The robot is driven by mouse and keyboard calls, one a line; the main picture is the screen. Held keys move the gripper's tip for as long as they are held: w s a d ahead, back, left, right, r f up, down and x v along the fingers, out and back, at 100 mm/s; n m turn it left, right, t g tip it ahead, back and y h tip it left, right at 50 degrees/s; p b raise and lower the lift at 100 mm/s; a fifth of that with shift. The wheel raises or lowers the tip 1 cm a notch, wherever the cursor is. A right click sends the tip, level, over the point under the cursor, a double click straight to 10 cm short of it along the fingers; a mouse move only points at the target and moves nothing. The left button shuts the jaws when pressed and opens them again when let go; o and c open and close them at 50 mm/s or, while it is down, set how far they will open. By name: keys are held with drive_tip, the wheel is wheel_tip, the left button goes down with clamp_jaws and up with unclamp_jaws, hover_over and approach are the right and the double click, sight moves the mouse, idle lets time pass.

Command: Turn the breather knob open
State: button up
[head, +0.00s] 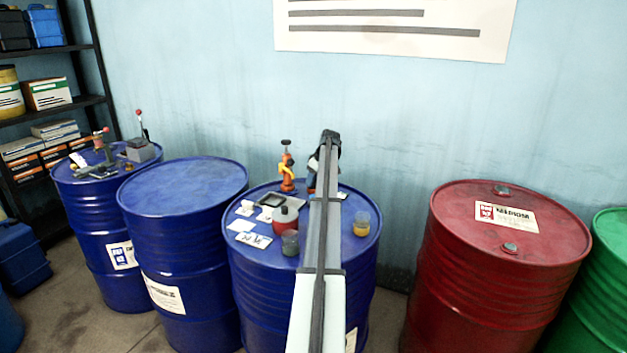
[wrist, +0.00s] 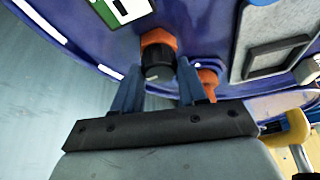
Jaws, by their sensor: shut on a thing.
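The breather knob (wrist: 158,70) is a black cap on an orange fitting (wrist: 157,38), standing on the blue drum's lid in the wrist view. My gripper (wrist: 160,64) is shut on the knob, one blue-grey finger on each side of it. In the head view my arm reaches over the middle blue drum (head: 252,290) and hides the knob and fingertips. An orange pump with a dark top (head: 287,172) stands just left of my arm there. Whether the knob has turned cannot be told.
On the same drum are a red container (head: 285,214), a grey cup (head: 290,243), a black tray (head: 271,199) and an amber jar (head: 361,228) right of my arm. A red drum (head: 490,270) stands to the right.

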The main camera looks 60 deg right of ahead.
drive_tip(key=shift+c, duration=1.3)
drive_tip(key=m+h, duration=0.1)
drive_tip(key=m, duration=0.2)
drive_tip(key=shift+a+m+g, duration=0.15)
drive_tip(key=shift+m+g, duration=0.15)
drive_tip(key=m+g+h, duration=0.1)
drive_tip(key=m, duration=0.2)
drive_tip(key=shift+w+m+h, duration=0.1)
drive_tip(key=shift+m+h, duration=0.2)
drive_tip(key=m+g, duration=0.1)
drive_tip(key=m, duration=0.2)
drive_tip(key=shift+a+m+h, duration=0.1)
drive_tip(key=shift+m+h, duration=0.3)
drive_tip(key=shift+w+m+g, duration=0.15)
drive_tip(key=shift+m+g, duration=0.65)
drive_tip(key=shift+m, duration=1.2)
